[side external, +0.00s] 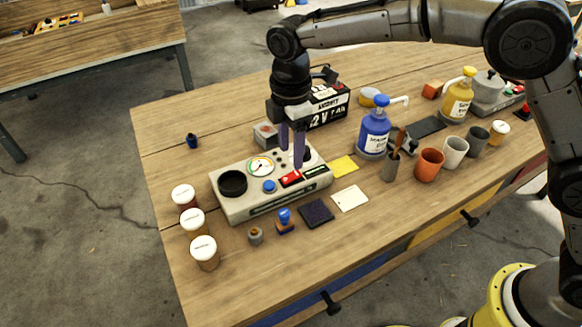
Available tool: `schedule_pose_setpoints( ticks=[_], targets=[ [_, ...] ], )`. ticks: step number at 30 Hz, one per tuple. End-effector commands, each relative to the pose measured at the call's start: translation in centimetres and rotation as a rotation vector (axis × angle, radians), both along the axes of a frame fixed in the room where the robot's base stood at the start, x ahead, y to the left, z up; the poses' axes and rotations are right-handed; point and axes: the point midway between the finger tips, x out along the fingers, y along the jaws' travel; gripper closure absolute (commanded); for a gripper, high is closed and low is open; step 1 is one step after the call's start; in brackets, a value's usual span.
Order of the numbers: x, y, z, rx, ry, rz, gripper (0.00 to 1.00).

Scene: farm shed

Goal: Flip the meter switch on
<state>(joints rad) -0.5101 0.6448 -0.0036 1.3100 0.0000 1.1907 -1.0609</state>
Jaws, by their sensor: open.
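The meter (238,203) is a pale box on the wooden table, left of centre. Its top carries a round dial (260,167), a black round cup or knob (232,184), a blue button (269,186) and a red switch (291,178). My gripper (292,160) points down over the right part of the meter, with its purple fingers just above or behind the red switch. The fingers are apart and hold nothing that I can see.
A black battery (328,105) stands behind my gripper. A blue pump bottle (374,132) and several cups stand to the right. White-lidded jars (204,253) stand left of the meter. A blue stamp (285,220) and dark pad (316,213) lie in front. The front table edge is mostly clear.

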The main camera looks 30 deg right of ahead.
Motion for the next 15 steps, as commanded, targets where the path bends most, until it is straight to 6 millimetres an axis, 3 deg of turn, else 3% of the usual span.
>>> schedule_pose_setpoints(
  ticks=[6, 15],
  targets=[
    [-0.1, -0.1, -3.9, -0.001, 0.002, -0.001, 0.43],
    [0.0, 0.0, -6.1, 0.0, 0.0, -0.001, 0.43]
  ],
)
